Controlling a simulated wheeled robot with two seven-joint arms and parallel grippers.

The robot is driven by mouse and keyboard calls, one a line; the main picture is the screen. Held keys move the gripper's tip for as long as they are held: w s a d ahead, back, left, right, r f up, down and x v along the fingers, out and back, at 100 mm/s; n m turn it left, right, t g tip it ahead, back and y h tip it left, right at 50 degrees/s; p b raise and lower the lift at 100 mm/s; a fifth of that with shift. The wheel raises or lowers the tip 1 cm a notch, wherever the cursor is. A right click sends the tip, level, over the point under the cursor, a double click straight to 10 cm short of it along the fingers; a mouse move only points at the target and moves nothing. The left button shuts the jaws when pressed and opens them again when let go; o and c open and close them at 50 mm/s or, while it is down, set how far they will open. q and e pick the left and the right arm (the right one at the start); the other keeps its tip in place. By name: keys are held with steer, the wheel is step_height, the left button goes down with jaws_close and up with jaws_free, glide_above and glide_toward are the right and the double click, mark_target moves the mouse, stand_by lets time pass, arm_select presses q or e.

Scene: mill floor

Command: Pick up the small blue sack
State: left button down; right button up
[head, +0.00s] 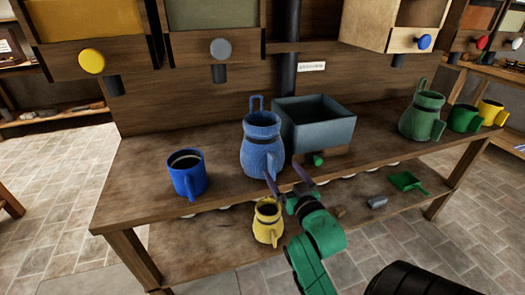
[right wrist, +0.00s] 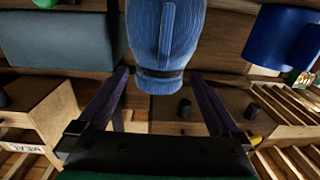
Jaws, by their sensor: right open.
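The small blue sack (head: 262,152) stands upright on the wooden bench, with a dark tie band near its neck and a loop on top. My right gripper (head: 283,173) is open and empty, just in front of the sack at its lower right. In the right wrist view the sack (right wrist: 166,35) appears upside down, between the lines of the two fingers of my right gripper (right wrist: 159,74). I see no contact, and I cannot tell how deep the fingers reach. My left gripper is not in view.
A blue mug (head: 187,177) stands left of the sack. A grey bin (head: 318,130) is close behind it on the right. A yellow jug-like sack (head: 268,224) is below. A green sack (head: 420,118), green mug (head: 464,119) and yellow mug (head: 492,112) stand far right.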

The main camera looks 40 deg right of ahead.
mark_target(275, 164)
steer(key=x, duration=0.7)
steer(key=shift+w+a+f+p, duration=0.1)
steer(key=shift+w+f+p, duration=0.1)
steer(key=shift+f+p, duration=0.15)
steer(key=shift+s+r, duration=0.1)
steer(key=shift+s, duration=0.05)
steer(key=c, duration=0.6)
jaws_close()
